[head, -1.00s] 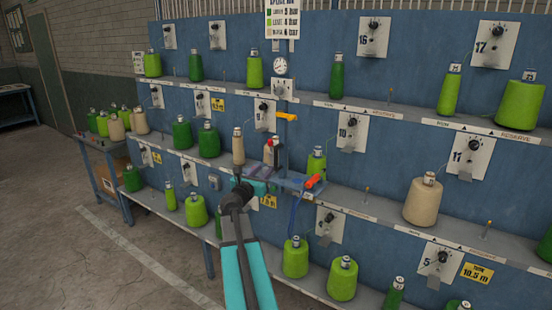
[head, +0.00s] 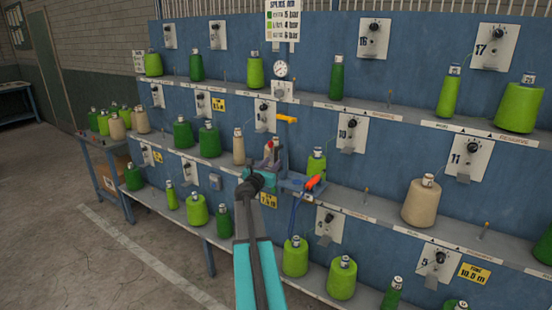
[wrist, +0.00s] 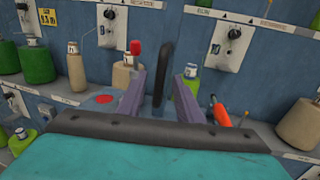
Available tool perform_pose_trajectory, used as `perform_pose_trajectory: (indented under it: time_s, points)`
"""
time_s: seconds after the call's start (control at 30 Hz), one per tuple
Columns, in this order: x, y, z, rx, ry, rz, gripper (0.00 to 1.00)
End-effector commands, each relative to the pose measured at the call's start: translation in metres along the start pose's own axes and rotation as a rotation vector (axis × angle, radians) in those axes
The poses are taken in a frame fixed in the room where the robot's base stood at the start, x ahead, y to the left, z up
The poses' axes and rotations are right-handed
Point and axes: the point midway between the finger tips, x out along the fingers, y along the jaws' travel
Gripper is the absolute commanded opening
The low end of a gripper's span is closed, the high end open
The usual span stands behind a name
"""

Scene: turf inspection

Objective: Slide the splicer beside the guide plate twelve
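The splicer (head: 298,183), a blue unit with a red knob, an upright dark handle and an orange-red grip, sits at the middle shelf's edge in the head view. The orange-red grip (wrist: 219,114) also shows in the wrist view. My gripper (wrist: 161,80) is open in the wrist view, its two fingers apart on either side of the dark handle (wrist: 165,62), with gaps visible. In the head view my wrist partly hides the splicer. Guide plates ten (head: 350,133) and eleven (head: 470,157) are readable; I see no plate marked twelve.
Yarn cones stand along the shelves, including a beige cone (head: 239,148) left of the splicer, a green cone (head: 316,162) and a beige cone (head: 421,201) to its right. A blue hose (head: 294,218) hangs below. The floor at left (head: 60,235) is open.

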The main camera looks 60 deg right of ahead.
Motion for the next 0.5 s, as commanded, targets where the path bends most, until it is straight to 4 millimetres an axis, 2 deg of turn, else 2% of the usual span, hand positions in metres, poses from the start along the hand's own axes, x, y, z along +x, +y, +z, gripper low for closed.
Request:
perform_pose_trajectory:
  time_s: [0.2, 0.5]
  points:
    - [0.024, 0.0, 0.002, -0.001, 0.0, -0.002, 0.33]
    - [0.044, -0.001, 0.001, 0.0, 0.0, -0.001, 0.33]
